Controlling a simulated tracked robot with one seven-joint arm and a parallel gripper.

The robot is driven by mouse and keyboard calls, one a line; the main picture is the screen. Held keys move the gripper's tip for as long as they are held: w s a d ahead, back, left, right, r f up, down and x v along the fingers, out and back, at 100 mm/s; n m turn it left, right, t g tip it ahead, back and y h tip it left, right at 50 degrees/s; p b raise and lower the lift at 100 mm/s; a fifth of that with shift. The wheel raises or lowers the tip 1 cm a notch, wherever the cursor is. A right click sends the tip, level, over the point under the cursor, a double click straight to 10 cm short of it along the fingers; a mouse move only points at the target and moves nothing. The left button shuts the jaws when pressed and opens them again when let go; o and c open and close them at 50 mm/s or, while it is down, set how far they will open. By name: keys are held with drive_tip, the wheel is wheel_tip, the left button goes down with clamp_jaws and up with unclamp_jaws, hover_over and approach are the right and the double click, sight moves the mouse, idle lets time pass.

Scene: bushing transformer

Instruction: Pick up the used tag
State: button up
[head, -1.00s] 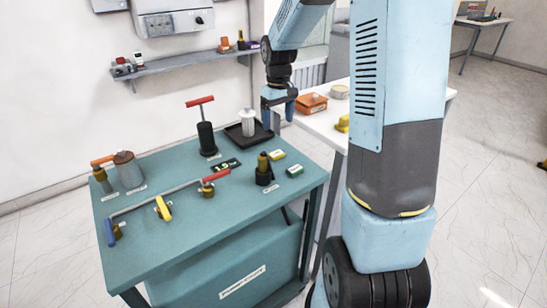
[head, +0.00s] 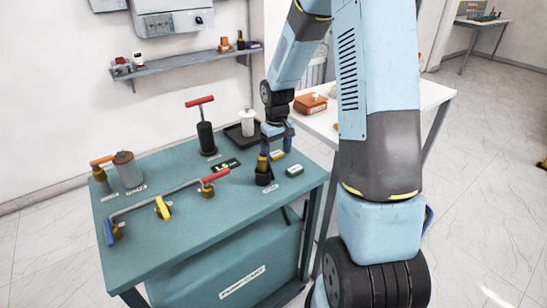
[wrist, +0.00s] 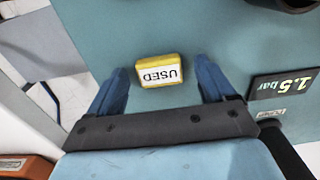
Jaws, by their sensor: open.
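The used tag (wrist: 160,72) is a small yellow block with a white label reading USED. It lies flat on the teal cart top (head: 222,225). In the wrist view it sits between the two blue fingers of my gripper (wrist: 163,73), with a gap on each side. In the head view the tag (head: 278,155) is just below my gripper (head: 277,147) and partly hidden by it. My gripper is open and empty.
A green tag (head: 294,171) lies just in front. A brass-topped black fitting (head: 263,172) stands close to the left, and a black tray (head: 240,135) with a white cylinder (head: 248,122) is behind. The 1.5 bar display (wrist: 283,86) is beside the gripper.

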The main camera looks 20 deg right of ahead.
drive_tip(key=shift+f, duration=0.2)
drive_tip(key=shift+c, duration=0.5)
drive_tip(key=c, duration=1)
drive_tip(key=shift+r, duration=0.1)
